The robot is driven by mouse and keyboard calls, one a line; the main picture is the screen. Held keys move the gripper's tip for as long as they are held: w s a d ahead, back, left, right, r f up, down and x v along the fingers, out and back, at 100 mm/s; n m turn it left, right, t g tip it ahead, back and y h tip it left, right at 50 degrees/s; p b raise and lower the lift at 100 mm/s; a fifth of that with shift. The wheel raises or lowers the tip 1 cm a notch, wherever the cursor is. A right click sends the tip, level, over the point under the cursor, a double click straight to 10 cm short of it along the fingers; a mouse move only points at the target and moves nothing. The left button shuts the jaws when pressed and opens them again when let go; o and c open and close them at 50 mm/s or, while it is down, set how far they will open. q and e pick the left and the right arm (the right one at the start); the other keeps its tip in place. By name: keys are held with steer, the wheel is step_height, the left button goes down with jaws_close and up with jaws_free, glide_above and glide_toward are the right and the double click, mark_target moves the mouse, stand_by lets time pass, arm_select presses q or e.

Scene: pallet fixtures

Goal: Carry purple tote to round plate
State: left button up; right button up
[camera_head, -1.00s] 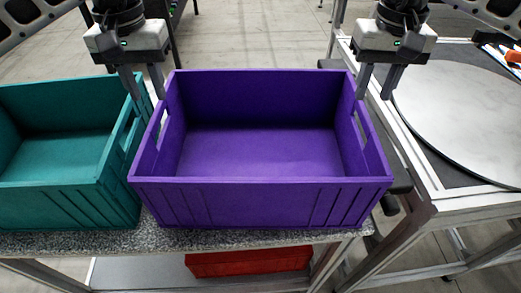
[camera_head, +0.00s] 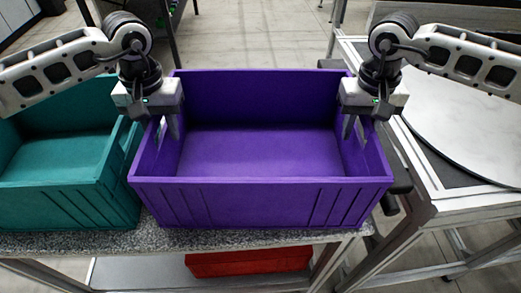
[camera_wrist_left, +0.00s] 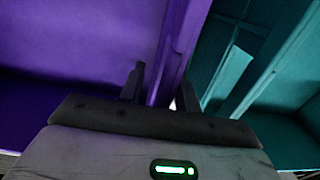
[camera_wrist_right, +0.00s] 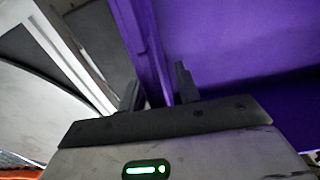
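The purple tote (camera_head: 260,205) stands upright on the speckled table, its handle slots at left and right. My left gripper (camera_head: 168,128) is lowered over its left wall; in the left wrist view the open fingers (camera_wrist_left: 158,90) stand on either side of that wall. My right gripper (camera_head: 354,130) is lowered over the right wall; its open fingers (camera_wrist_right: 158,90) straddle it in the right wrist view. The tote is empty. The round plate (camera_head: 470,115), pale grey, lies on the right-hand table, partly hidden by my right arm.
A teal tote (camera_head: 60,205) stands close against the purple tote's left side. A red tote (camera_head: 250,262) sits on the shelf below. A floor gap separates the speckled table (camera_head: 250,240) from the metal-framed right table (camera_head: 445,207).

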arm_select(q)
jaws_close()
arm_select(e)
jaws_close()
arm_select(q)
steer(key=shift+r, duration=0.1)
arm_select(e)
steer(key=shift+r, duration=0.15)
stand_by(0.7)
